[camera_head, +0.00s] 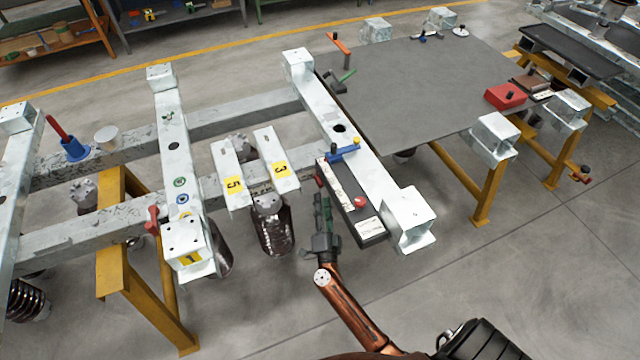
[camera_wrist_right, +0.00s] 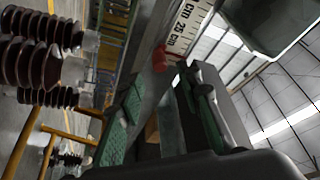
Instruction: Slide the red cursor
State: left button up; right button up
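The red cursor (camera_head: 319,181) is a small red piece at the left side of a dark box with a white scale (camera_head: 341,185). In the right wrist view the red cursor (camera_wrist_right: 160,57) sits beside the centimetre scale (camera_wrist_right: 187,28), near the printed 25. My right gripper (camera_head: 323,204) is just in front of the cursor and beside the box. Its green-padded fingers (camera_wrist_right: 162,88) are apart, and the cursor shows beyond the gap between their tips. Contact cannot be told. My left gripper is not in view.
A red knob (camera_head: 360,201) and a blue-handled part (camera_head: 343,154) are on or near the box. A white metal beam (camera_head: 365,170) runs along its right. Dark ribbed insulators (camera_head: 271,228) hang to the left. Open floor lies in front.

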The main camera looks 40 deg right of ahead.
aim_at(321, 187)
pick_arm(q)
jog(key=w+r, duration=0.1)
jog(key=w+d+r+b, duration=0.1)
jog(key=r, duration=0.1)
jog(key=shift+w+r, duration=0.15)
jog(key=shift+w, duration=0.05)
pick_arm(e)
jog(key=x, duration=0.7)
jog(key=shift+w+d, duration=0.15)
jog(key=shift+w, duration=0.05)
jog(key=shift+c, duration=0.5)
grip_shut()
